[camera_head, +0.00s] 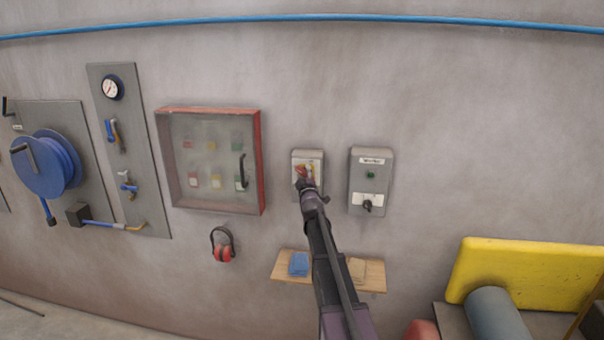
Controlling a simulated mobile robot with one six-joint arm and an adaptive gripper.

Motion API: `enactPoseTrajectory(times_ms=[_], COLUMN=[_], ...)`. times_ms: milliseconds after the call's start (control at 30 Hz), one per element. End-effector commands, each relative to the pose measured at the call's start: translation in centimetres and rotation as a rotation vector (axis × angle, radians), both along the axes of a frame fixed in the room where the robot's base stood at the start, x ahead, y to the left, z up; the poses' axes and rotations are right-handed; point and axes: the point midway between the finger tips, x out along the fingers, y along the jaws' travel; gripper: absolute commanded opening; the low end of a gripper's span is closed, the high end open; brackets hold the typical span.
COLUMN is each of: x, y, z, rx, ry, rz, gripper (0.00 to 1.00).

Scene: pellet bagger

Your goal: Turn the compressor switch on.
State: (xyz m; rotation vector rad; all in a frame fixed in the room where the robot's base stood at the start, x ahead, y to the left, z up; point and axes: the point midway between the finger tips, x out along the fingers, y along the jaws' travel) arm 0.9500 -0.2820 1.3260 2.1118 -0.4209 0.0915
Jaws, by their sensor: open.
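Two small grey switch boxes hang side by side on the wall. The right box (358,183) has a label plate (371,161) too small to read surely, a green lamp (370,175) and a dark rotary knob (367,205) on a white plate. The left box (299,154) has a pale plate with a red and yellow switch (304,170), partly hidden by my gripper. My gripper (306,185) is open, at the end of my dark arm, in front of the left box's lower part. I cannot tell whether it touches the switch. Which box is the compressor's is not readable.
A red-framed glazed cabinet (262,165) hangs left of the boxes. A small wooden shelf (282,277) with a blue item (298,264) is below, partly behind my arm. Red ear defenders (222,245) hang nearby. A yellow machine part (530,272) stands lower right.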

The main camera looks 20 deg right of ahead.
Motion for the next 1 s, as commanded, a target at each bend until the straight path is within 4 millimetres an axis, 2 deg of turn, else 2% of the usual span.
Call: enactPoseTrajectory(times_ms=[400,467,500,600,633,700,1000], x=[0.4,0.4,0.4,0.4,0.2,0.4,0.4], y=[-0.1,-0.1,-0.1,-0.1,1.3,0.5,-0.1], z=[0.1,0.1,0.1,0.1,0.1,0.1,0.0], rx=[0.000,0.000,0.000,0.000,0.003,0.001,0.004], ry=[0.000,0.000,0.000,0.000,0.000,0.001,0.002], rz=[0.000,0.000,0.000,0.000,0.004,0.001,-0.001], gripper=[0.63,0.45,0.33,0.08,0.08,0.04,0.04])
